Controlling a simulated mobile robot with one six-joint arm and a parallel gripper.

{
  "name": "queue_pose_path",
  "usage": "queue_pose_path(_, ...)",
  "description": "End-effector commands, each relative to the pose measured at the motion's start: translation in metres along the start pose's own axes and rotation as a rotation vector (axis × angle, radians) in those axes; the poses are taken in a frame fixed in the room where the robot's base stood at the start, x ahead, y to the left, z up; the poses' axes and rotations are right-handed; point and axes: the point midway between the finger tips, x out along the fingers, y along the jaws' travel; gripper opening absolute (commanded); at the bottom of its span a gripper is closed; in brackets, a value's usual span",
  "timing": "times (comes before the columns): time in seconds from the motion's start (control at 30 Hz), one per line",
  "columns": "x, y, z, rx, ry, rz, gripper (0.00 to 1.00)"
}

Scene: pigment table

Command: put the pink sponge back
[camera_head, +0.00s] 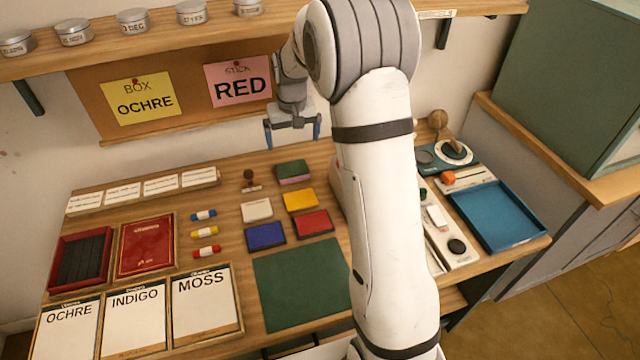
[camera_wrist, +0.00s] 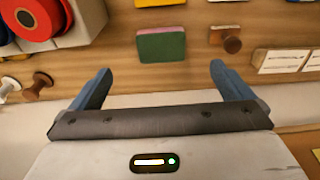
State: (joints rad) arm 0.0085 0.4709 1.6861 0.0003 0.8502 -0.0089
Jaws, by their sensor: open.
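The sponge (camera_head: 293,173) lies on the wooden table, below and in front of my gripper in the head view. Its top is green and a pink layer shows along its front edge. In the wrist view the sponge (camera_wrist: 162,47) lies ahead, between the lines of the two fingers, with its pink edge on the far side. My gripper (camera_head: 292,134) is open and empty, above the back of the table near the wall. Its two blue fingers (camera_wrist: 160,72) are spread wide in the wrist view and do not touch the sponge.
A wooden-handled stamp (camera_head: 249,180) stands left of the sponge. White, yellow (camera_head: 300,200), blue and red pads lie in front. A green mat (camera_head: 302,285) lies nearer. A blue tray (camera_head: 497,215) is at right. A shelf with tins (camera_head: 133,20) runs above.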

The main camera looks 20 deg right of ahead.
Motion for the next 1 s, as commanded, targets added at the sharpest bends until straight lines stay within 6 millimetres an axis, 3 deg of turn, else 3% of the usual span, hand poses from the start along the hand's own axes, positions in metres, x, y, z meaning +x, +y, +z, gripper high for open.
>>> queue_pose_path(0.03,-0.021,0.000,0.015,0.000,0.012,0.000,1.00)
queue_pose_path(0.2,-0.075,0.001,0.075,0.000,0.038,0.000,1.00)
queue_pose_path(0.4,-0.117,0.001,0.156,0.001,0.066,0.001,1.00)
queue_pose_path(0.53,-0.132,0.002,0.211,0.001,0.084,0.001,1.00)
queue_pose_path(0.7,-0.137,0.002,0.273,0.002,0.104,0.001,1.00)
queue_pose_path(0.83,-0.135,0.002,0.301,0.002,0.113,0.002,1.00)
queue_pose_path(1.0,-0.133,-0.004,0.316,0.000,0.116,0.002,1.00)
